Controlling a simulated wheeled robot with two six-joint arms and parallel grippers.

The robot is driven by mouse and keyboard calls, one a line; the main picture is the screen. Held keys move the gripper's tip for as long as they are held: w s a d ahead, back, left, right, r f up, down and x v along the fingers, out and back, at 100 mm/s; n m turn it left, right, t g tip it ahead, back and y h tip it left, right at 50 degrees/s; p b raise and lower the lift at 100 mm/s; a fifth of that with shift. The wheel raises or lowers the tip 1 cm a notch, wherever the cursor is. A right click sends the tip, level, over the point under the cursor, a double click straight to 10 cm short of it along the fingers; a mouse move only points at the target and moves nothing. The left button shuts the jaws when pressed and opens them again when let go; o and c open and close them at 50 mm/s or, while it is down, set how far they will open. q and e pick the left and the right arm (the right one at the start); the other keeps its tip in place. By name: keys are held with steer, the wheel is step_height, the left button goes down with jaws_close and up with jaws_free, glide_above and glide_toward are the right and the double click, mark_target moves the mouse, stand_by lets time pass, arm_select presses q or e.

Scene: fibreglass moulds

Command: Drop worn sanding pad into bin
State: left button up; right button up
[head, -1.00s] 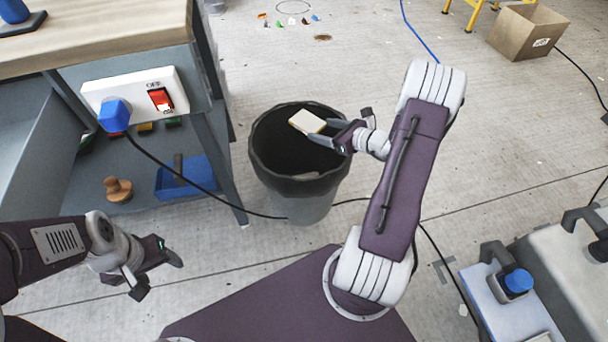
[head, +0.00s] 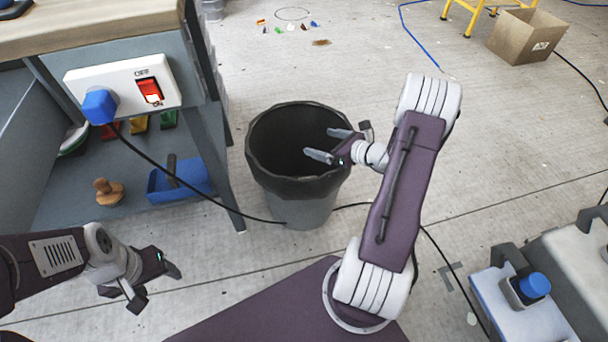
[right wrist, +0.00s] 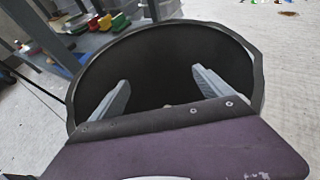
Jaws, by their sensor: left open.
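The bin (head: 297,187) is a round black-lined bucket with a grey lower body, standing upright on the floor. Its dark mouth also fills the middle of the right wrist view (right wrist: 85,75). My right gripper (head: 328,145) is over the right part of the bin's mouth, with its fingers apart and nothing between them. Its two open fingers show against the dark inside in the right wrist view (right wrist: 160,78). The worn sanding pad cannot be made out in either view now; the bin's inside is mostly dark. My left gripper (head: 155,287) is open and empty, low at the left.
A workbench (head: 95,25) with a switch box (head: 125,88) stands left of the bin; a blue dustpan (head: 180,180) lies on its shelf. A black cable (head: 240,212) runs past the bin. A cardboard box (head: 527,36) stands far right. Floor beyond the bin is mostly clear.

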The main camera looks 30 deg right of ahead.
steer(key=p+v, duration=0.2)
steer(key=v, duration=0.2)
steer(key=p+v, duration=0.3)
steer(key=v, duration=0.1)
steer(key=shift+r, duration=0.25)
steer(key=shift+s+d, duration=0.2)
steer(key=shift+s, duration=0.25)
